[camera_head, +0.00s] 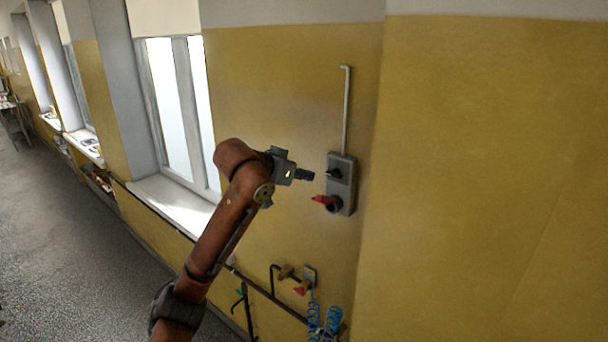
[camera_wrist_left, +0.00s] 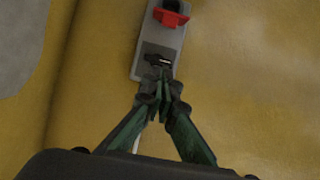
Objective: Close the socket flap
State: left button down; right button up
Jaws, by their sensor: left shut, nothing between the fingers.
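A grey socket box (camera_head: 342,184) is fixed to the yellow wall; it also shows in the left wrist view (camera_wrist_left: 143,36). A red flap (camera_head: 323,199) sticks out from its lower part, beside a dark round socket (camera_head: 335,205). A dark fitting (camera_head: 333,173) is on the box's upper part. My left gripper (camera_head: 309,175) is shut and empty, its tips close to this fitting and above the red flap. I cannot tell whether the tips touch it. My right gripper is out of view.
A grey conduit (camera_head: 346,110) runs up from the box. Pipes (camera_head: 268,294), a small red-handled fitting (camera_head: 301,291) and coiled blue hoses (camera_head: 332,320) are below. A window sill (camera_head: 172,202) lies left of my arm. The wall to the right is bare.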

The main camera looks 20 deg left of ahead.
pick_arm(q)
jog(key=p, duration=0.3)
send_over(318, 199)
notch_tip(318, 199, down, 3)
jog(key=shift+f, duration=0.15)
jog(key=f, duration=0.2)
jog(key=s+f+p, duration=0.1)
jog(key=shift+a+f, duration=0.1)
jog(key=shift+f, duration=0.25)
